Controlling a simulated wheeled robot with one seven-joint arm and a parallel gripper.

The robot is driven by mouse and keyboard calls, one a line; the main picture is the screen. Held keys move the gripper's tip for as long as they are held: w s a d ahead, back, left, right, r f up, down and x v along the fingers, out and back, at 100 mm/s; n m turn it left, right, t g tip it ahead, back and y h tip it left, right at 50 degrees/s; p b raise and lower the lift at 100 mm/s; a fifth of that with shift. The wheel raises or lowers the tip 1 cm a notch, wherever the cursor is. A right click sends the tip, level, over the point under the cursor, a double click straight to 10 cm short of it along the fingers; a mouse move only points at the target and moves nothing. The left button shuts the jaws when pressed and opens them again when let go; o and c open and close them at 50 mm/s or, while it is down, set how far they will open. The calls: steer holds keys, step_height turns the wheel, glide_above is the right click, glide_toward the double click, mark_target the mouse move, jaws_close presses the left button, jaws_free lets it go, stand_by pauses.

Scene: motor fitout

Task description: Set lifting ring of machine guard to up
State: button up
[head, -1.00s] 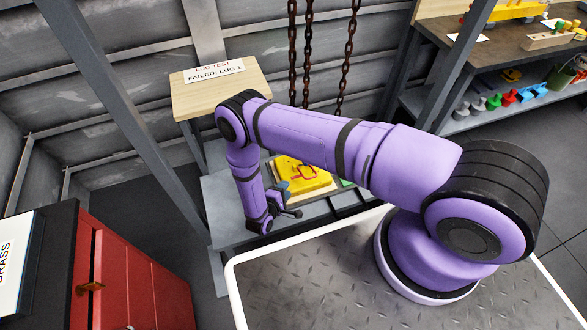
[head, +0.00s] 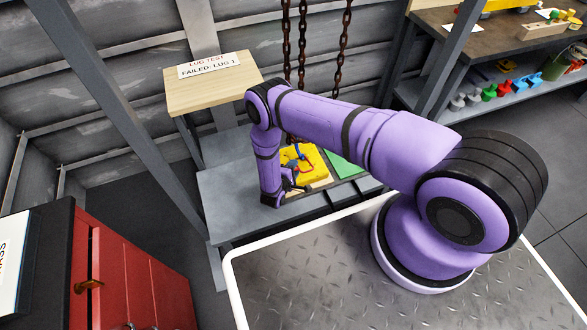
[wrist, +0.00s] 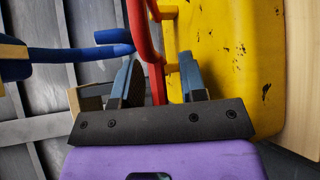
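The machine guard is a worn yellow block (head: 312,168) on the grey workbench; it fills the right of the wrist view (wrist: 250,60). In the head view my gripper (head: 294,186) is at the guard's left side, and the arm partly hides the ring.
A blue hook-like piece (wrist: 70,54) lies left of the fingers. Chains (head: 302,50) hang behind the arm. A green plate (head: 343,163) lies right of the guard. A wooden sign stand (head: 210,95) rises behind the bench. The bench's left part (head: 235,200) is clear.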

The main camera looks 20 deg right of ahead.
jaws_close()
steer(key=shift+w+r, duration=0.1)
steer(key=shift+r, duration=0.05)
steer(key=r+n+g, duration=0.1)
steer(key=w+r+n+g+y, duration=0.1)
steer(key=g, duration=0.1)
steer(key=shift+w, duration=0.2)
steer(key=n+g, duration=0.1)
steer(key=w+g, duration=0.1)
steer(key=shift+w+r+n+g+y, duration=0.15)
steer(key=shift+r+n+g+y, duration=0.25)
steer(key=shift+w+r+n+g, duration=0.2)
steer(key=shift+w+n+g, duration=0.4)
steer(key=shift+g, duration=0.5)
